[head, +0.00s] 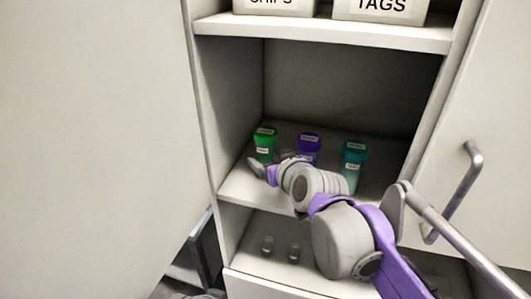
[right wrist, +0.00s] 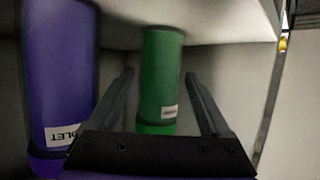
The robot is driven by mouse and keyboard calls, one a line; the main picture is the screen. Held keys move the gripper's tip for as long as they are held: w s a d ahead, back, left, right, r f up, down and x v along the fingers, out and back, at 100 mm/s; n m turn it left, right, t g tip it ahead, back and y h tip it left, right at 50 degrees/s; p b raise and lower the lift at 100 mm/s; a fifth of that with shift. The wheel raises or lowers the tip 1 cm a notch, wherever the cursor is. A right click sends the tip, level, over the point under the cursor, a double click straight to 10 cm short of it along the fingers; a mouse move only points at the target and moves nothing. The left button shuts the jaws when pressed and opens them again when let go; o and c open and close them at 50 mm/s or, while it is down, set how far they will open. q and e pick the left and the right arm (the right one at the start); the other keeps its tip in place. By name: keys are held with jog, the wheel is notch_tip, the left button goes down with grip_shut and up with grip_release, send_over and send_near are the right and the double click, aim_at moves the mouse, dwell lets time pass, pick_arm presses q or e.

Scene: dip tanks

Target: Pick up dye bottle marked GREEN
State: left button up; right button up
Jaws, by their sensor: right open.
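The green bottle (head: 264,148) stands on the middle shelf of the open cabinet, leftmost of three bottles, with a green cap and a small white label. It also shows in the right wrist view (right wrist: 160,75), where its label is too small to read. My right gripper (head: 262,170) is in front of it at the shelf's front edge. In the right wrist view my right gripper (right wrist: 160,90) is open, with one finger on each side of the green bottle in the picture. I cannot tell whether the bottle is between the fingertips or beyond them. My left gripper is not seen.
The violet bottle (head: 309,146) stands just right of the green one, close beside a finger in the wrist view (right wrist: 62,75). A teal bottle (head: 353,160) stands farther right. A TAGS box (head: 380,10) is above. The cabinet wall is left.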

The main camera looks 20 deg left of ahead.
jog(key=x, duration=0.2)
jog(key=shift+w+a, duration=0.15)
jog(key=shift+w, duration=0.05)
jog(key=shift+s, duration=0.1)
jog(key=shift+c, duration=1.1)
grip_shut()
